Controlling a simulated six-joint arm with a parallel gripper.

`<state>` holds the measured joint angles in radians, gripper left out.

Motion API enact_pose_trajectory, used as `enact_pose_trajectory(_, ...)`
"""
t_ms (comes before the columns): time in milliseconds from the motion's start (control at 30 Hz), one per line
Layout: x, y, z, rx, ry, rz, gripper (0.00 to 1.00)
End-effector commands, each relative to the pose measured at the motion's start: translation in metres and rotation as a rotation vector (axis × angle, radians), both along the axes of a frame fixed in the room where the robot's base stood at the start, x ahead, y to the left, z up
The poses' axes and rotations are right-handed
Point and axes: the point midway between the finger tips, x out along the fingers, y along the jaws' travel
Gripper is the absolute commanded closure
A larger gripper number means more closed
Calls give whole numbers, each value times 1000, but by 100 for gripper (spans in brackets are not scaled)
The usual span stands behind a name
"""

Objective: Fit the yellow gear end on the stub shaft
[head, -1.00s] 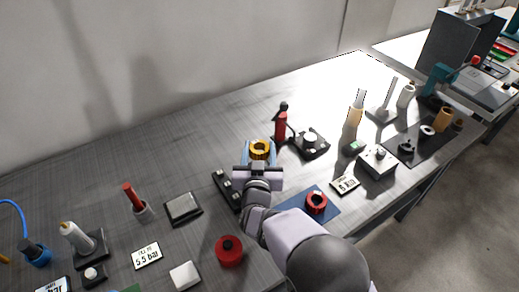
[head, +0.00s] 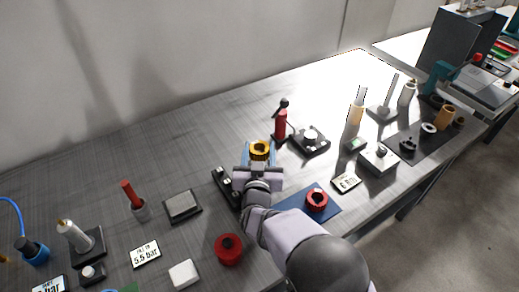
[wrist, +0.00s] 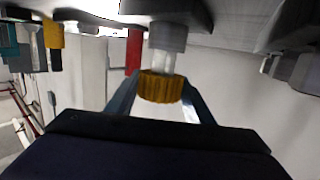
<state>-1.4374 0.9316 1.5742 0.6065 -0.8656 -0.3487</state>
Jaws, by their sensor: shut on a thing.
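The yellow gear end (head: 260,151) is a ribbed ring with a dark centre. My gripper (head: 259,158) is shut on it, with blue-grey fingers on both sides. In the wrist view, which looks upside down, the gear end (wrist: 160,88) sits between my fingertips (wrist: 160,96). A pale stub shaft (wrist: 165,63) rising from a grey collar (wrist: 168,36) on a dark base lines up with the gear there. I cannot tell whether the gear touches the shaft or is around it. I cannot pick out this shaft surely in the head view.
A red upright piece with a black top (head: 280,124) and a black base with a pale knob (head: 310,138) stand close by. A black block (head: 225,185) lies left of my gripper. A red ring (head: 316,201) lies on a blue mat. Bare table lies behind.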

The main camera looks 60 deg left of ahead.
Motion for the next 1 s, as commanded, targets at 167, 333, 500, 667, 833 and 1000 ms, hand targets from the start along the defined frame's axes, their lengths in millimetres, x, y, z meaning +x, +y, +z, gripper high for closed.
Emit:
enact_pose_trajectory(167,0,1,-4,5,-2,0,86)
enact_pose_trajectory(333,0,1,-8,5,-2,0,86)
enact_pose_trajectory(500,0,1,-13,5,-2,0,86)
enact_pose_trajectory(667,0,1,-17,5,-2,0,86)
enact_pose_trajectory(833,0,1,-20,5,-2,0,50)
enact_pose_trajectory(1000,0,0,-20,3,-1,0,31)
